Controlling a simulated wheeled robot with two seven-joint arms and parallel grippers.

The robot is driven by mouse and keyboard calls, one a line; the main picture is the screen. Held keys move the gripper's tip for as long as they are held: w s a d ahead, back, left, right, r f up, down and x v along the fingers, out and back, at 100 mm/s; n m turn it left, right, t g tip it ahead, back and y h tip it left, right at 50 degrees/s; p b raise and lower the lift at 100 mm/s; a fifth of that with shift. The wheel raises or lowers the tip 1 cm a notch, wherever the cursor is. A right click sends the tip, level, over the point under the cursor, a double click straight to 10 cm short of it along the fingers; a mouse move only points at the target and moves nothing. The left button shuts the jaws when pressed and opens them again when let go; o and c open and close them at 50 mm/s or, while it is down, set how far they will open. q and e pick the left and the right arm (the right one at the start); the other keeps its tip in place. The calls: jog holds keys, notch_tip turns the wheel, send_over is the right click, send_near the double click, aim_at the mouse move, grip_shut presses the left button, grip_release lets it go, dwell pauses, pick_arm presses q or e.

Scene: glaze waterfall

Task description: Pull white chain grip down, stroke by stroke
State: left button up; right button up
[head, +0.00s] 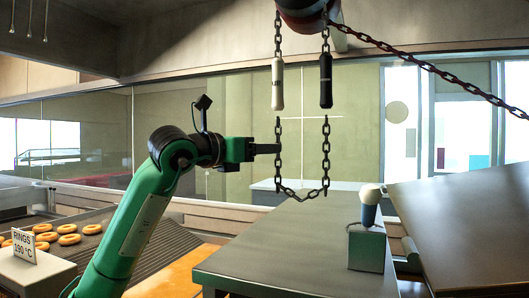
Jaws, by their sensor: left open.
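The white chain grip (278,83) hangs on the left run of a dark chain (278,35), high in the middle of the head view. A black grip (326,81) hangs at about the same height on the right run. Below both grips the chain forms a loop (303,195). My left gripper (277,148) is open, with nothing seen in it. Its fingers show at the left run of the chain, below the white grip. I cannot tell whether they touch the chain. My right gripper is not in view.
A grey table (290,255) stands below, bearing a box (366,248) with a white-topped blue knob. A tilted dark panel (470,215) stands at the right. Rings (68,239) lie on a rack at the left beside a sign (24,245). Another chain (430,68) slants down to the right.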

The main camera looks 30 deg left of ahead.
pick_arm(q)
notch_tip(320, 180, up, 4)
jog(key=p, duration=1.1)
send_near(273, 83)
jog(key=w, duration=0.2)
jog(key=x, duration=0.3)
jog(key=p+x, duration=0.1)
jog(key=x, duration=0.1)
jog(key=p+x, duration=0.1)
jog(key=x, duration=0.2)
jog(key=shift+w+d, duration=0.25)
jog(key=shift+d, duration=0.15)
jog(key=shift+w+d, duration=0.1)
jog(key=shift+w, duration=0.3)
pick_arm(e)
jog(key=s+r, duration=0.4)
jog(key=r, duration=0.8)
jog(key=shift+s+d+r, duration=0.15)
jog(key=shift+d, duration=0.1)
pick_arm(q)
grip_shut()
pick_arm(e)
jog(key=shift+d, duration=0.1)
